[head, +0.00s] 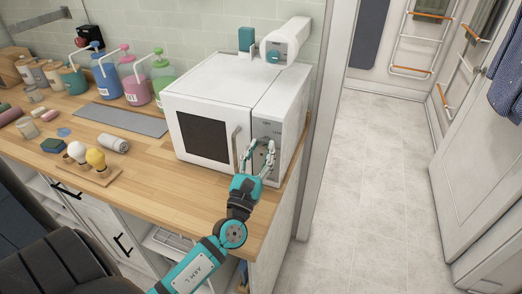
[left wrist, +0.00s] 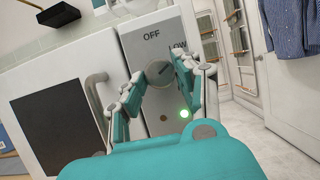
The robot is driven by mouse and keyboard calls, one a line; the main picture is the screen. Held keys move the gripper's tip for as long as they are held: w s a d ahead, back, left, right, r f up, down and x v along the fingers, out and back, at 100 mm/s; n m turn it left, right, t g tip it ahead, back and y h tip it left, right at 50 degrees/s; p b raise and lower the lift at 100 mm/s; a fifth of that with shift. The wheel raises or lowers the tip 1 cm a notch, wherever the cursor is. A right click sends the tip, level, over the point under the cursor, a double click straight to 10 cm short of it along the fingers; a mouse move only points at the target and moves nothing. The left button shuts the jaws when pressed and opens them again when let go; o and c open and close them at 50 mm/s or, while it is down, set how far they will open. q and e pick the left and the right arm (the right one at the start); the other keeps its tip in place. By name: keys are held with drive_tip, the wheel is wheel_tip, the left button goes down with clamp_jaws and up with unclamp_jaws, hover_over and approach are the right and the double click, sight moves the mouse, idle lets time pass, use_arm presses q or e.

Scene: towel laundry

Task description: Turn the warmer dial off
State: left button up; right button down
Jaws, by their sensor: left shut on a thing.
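The white warmer (head: 205,98) stands on the wooden counter, with its dark window and handle facing me. Its control panel is to the right of the door. In the left wrist view the round grey dial (left wrist: 158,74) sits on this panel, below the printed words OFF and LOW. Its mark appears to point up and right, toward LOW. A green light (left wrist: 184,114) glows below the dial. My left gripper (head: 263,148) is at the panel, its two fingers closed on either side of the dial. The fingers partly cover the dial and the lettering. My right gripper is not in view.
A rolled white towel (head: 115,145), light bulbs on a wooden board (head: 98,176) and several pump bottles stand on the counter to the left. The tiled floor (head: 355,170) to the right is clear.

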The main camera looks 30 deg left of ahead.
use_arm(q)
clamp_jaws()
drive_tip(key=shift+f+n, duration=0.1)
drive_tip(key=shift+n, duration=0.2)
drive_tip(key=shift+d+n+g+y+b, duration=0.1)
drive_tip(key=shift+n+g+y+b, duration=0.2)
drive_tip(key=shift+n+y+b, duration=0.7)
drive_tip(key=n+y, duration=0.1)
drive_tip(key=n, duration=0.1)
drive_tip(key=n+g, duration=0.1)
drive_tip(key=n, duration=0.2)
drive_tip(key=shift+d+y, duration=0.15)
drive_tip(key=shift+y, duration=0.25)
drive_tip(key=n, duration=0.2)
drive_tip(key=n+g+y, duration=0.1)
drive_tip(key=n, duration=0.1)
drive_tip(key=shift+r+g, duration=0.2)
drive_tip(key=shift+g, duration=0.1)
drive_tip(key=shift+w+d+r+n+g+y, duration=0.1)
drive_tip(key=shift+n+g+y, duration=0.25)
drive_tip(key=shift+n, duration=0.7)
drive_tip(key=shift+n+g+y, duration=0.15)
drive_tip(key=shift+n+g, duration=0.3)
drive_tip(key=shift+n, duration=0.9)
